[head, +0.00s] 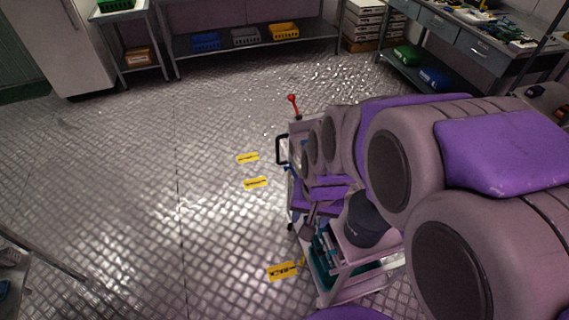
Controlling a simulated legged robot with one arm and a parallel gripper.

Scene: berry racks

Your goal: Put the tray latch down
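A cart (335,292) with a pale frame and a teal crate (322,262) on it stands at centre right, largely hidden behind my arm. A lever with a red knob (292,99) rises upright at its far end. A black handle (280,150) sticks out on its left side. I cannot tell which of these parts, if any, is the tray latch. My gripper (308,226) appears as a small grey and purple end over the cart, partly hidden by my own arm. Whether its fingers are open or shut does not show, nor whether it touches anything.
Yellow floor markers (255,183) lie left of the cart. The metal floor on the left is clear. A shelf (260,48) with coloured baskets stands at the back, a workbench (470,45) at the back right. A rack edge (55,265) shows at lower left.

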